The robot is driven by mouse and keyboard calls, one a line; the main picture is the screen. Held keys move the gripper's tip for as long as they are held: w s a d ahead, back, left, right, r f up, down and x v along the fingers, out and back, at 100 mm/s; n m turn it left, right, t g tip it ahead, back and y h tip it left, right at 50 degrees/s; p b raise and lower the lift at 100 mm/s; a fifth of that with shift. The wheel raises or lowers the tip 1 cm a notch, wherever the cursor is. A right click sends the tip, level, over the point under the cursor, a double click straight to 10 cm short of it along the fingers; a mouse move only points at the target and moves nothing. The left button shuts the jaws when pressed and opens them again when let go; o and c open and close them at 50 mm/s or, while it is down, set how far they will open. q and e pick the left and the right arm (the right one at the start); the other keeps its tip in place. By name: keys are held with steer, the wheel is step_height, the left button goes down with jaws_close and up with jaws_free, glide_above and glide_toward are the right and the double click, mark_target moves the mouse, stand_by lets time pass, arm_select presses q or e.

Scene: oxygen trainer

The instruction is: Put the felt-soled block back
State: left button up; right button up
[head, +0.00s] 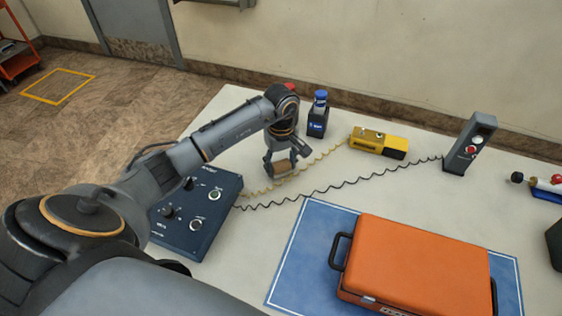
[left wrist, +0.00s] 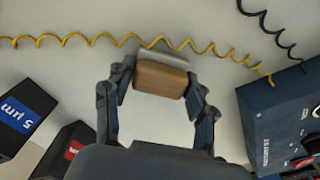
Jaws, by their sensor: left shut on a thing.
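The felt-soled block is a small wooden-brown block (head: 281,171) with a pale grey layer along one side. In the left wrist view the block (left wrist: 160,80) sits between both fingers, its grey layer on the far side. My left gripper (head: 283,162) is shut on it above the pale table, left of the middle; the gripper also shows in the left wrist view (left wrist: 160,88). I cannot tell whether the block touches the table. My right gripper is not in view.
A dark blue control box (head: 197,217) stands close to the left. A yellow coiled cord (head: 300,172) runs by the block. Behind are a blue-labelled holder (head: 316,128) and a yellow device (head: 378,142). An orange case (head: 420,262) lies on a blue mat (head: 303,250).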

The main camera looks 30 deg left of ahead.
arm_select(q)
steer(key=shift+f, duration=0.1)
steer(key=shift+f, duration=0.1)
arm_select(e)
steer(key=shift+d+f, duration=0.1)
arm_select(q)
steer(key=shift+f+b, duration=0.2)
steer(key=shift+b, duration=0.15)
steer(key=o, duration=1)
steer(key=shift+r, duration=0.1)
steer(key=shift+o, duration=0.5)
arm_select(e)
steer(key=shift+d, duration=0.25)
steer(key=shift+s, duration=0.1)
